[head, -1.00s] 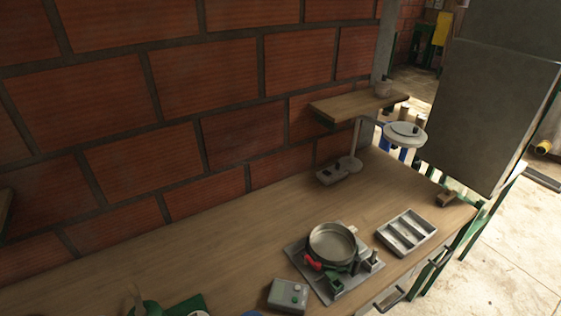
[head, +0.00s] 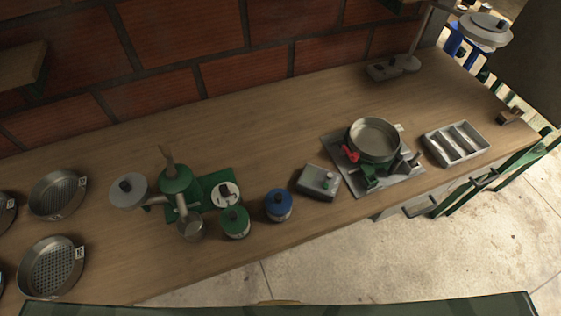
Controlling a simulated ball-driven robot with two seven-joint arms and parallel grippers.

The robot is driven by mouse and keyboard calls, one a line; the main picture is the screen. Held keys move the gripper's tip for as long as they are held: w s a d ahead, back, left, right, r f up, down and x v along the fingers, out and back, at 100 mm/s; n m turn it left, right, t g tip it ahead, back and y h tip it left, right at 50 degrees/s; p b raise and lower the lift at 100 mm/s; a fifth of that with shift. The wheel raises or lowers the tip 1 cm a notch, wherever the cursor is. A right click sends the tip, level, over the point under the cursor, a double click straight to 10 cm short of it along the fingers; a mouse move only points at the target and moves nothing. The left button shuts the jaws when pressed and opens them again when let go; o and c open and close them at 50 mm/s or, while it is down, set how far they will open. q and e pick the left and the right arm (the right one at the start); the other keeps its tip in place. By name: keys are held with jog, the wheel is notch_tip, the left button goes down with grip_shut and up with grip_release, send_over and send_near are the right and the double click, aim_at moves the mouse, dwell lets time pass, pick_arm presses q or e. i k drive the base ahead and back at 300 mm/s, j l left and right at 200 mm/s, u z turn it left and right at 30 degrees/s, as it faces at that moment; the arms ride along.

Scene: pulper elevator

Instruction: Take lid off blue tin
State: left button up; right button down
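The blue tin (head: 278,205) stands upright near the front edge of the wooden counter, between the green tin and a small grey box. Its lid (head: 278,196) is on top and looks blue with a dark knob. Neither of my grippers shows in the head view, so nothing is seen touching the tin.
A green tin (head: 234,222) and a white-topped tin (head: 226,195) stand left of the blue tin. A grey box (head: 318,182) is close on its right. A green hand-mill-like device (head: 175,183) and sieves (head: 57,193) are farther left. The wooden counter (head: 260,130) is clear behind.

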aim_at(278, 201)
jog(key=k+j, duration=0.1)
jog(key=j, duration=0.35)
jog(key=k+j, duration=0.1)
jog(key=j, duration=0.35)
jog(key=k+j, duration=0.15)
jog(key=j, duration=0.25)
jog(key=k+j+z, duration=0.1)
jog(key=j, duration=0.35)
